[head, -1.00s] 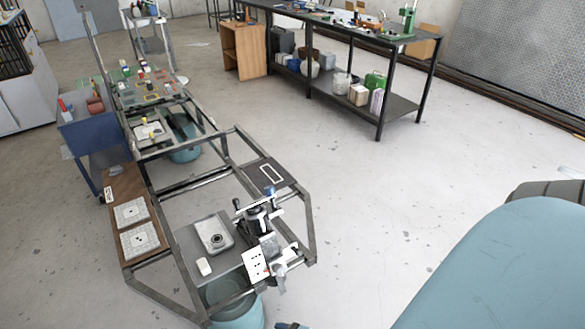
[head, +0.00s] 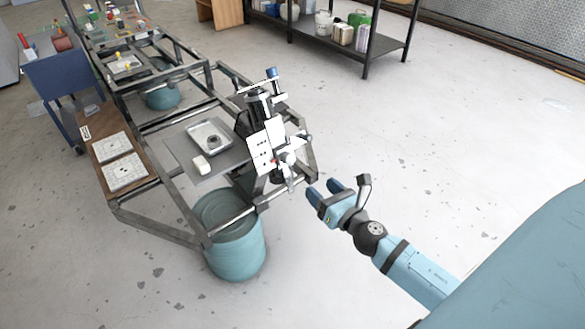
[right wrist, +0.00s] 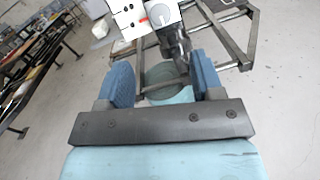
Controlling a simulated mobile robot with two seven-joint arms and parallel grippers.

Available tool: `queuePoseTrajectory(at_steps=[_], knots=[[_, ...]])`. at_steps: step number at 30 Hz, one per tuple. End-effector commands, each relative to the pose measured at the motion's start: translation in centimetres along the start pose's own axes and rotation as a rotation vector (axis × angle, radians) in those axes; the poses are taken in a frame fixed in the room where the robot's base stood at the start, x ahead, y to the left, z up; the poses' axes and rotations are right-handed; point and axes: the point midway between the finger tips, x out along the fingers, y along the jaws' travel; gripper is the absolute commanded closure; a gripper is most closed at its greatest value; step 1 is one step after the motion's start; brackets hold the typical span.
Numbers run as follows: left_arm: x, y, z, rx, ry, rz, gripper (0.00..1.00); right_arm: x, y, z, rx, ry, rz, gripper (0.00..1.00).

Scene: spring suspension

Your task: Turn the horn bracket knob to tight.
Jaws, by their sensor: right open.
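A round light-grey knob (right wrist: 160,14) sits on a white plate (right wrist: 130,14) with dark holes, at the top of the right wrist view. A red mark shows beside the knob on the plate. In the head view the white plate (head: 259,152) is on the fixture at the frame's front corner, and the grey knob (head: 287,157) is small on its right side. My right gripper (head: 322,190) is open and empty, right of and apart from the plate and knob. Its blue fingers stand wide apart in the right wrist view (right wrist: 162,75). My left gripper is not in view.
A metal tube frame (head: 178,240) carries the fixture, a grey tray (head: 208,137) and a white block (head: 201,164). A teal drum (head: 236,250) stands under it. A workbench (head: 368,62) is at the back. The floor right of the frame is clear.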

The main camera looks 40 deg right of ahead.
Motion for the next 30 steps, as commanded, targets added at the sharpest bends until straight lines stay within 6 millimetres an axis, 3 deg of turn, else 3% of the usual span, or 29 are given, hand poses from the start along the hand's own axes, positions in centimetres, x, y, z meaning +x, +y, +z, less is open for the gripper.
queuePoseTrajectory(at_steps=[5, 18, 24, 30], knots=[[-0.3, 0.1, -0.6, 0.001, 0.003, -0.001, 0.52, 2.8, 0.0, 0.4, -0.001, -0.002, 0.001, 0.39], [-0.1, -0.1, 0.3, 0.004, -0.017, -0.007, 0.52, 11.4, 0.0, 0.1, 0.004, 0.0, -0.001, 0.39], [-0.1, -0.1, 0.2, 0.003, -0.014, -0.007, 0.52, 13.0, 0.1, 0.1, 0.005, 0.001, 0.0, 0.39], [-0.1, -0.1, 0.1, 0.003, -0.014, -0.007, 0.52, 13.2, 0.1, 0.1, 0.006, 0.001, 0.0, 0.39]])
